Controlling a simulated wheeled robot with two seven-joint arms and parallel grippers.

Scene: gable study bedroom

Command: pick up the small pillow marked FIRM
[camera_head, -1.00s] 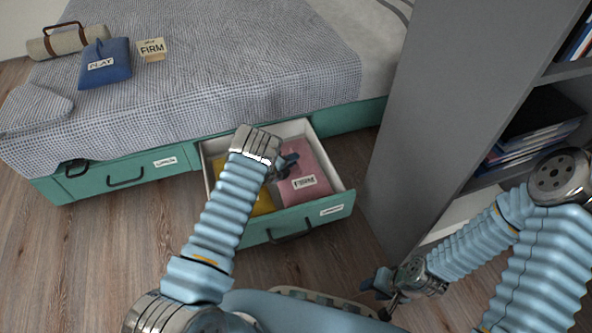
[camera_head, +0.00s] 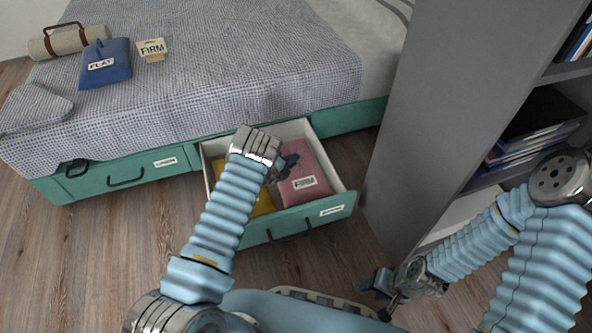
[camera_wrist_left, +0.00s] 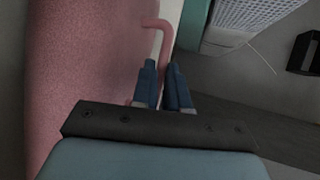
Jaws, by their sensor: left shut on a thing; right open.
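The small pink pillow (camera_head: 308,168) with a white FIRM label lies in the right part of the open drawer under the bed. My left gripper (camera_head: 287,167) is over the drawer at the pillow's left side. In the left wrist view, my left gripper (camera_wrist_left: 163,88) is shut on the thin pink loop (camera_wrist_left: 165,40) at the edge of the pillow (camera_wrist_left: 85,70). The fingers hide part of the loop. My right gripper (camera_head: 380,288) is open and empty, low in front of the grey shelf unit.
A yellow item (camera_head: 262,203) lies left of the pillow, partly behind my left arm. The drawer front (camera_head: 325,211) is green. A blue FLAT pillow (camera_head: 106,70) and a FIRM card (camera_head: 152,49) are on the bed. The grey shelf unit (camera_head: 430,110) stands close on the right.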

